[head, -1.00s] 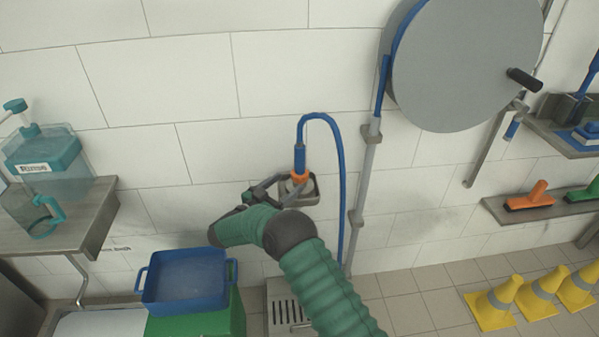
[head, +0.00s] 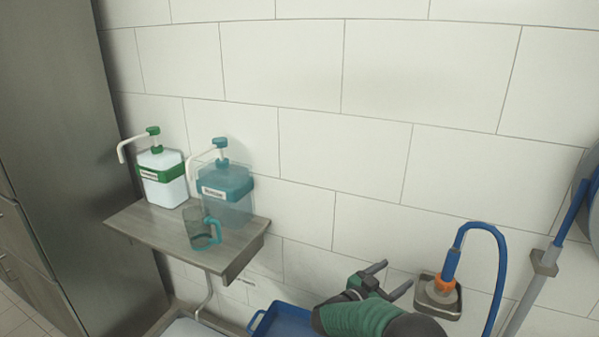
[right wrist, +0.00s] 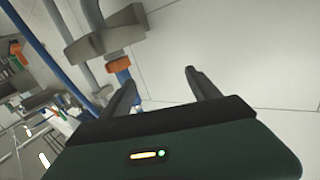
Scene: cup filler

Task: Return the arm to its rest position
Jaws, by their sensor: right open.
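My right gripper (head: 392,277) is open and empty in the lower right of the head view, in front of the white wall. Its green arm comes up from the bottom edge. The blue hose nozzle with an orange collar (head: 446,275) rests in its wall holder (head: 425,297), just right of the gripper and apart from it. In the right wrist view the two dark fingers (right wrist: 160,85) stand apart with nothing between them. My left gripper is in neither view.
A wall shelf (head: 240,250) at left holds a teal cup (head: 200,236), a teal pump dispenser (head: 232,195) and a green-banded pump dispenser (head: 163,178). A blue tub (head: 285,323) sits below, left of my arm. A tall metal cabinet (head: 65,110) stands at far left.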

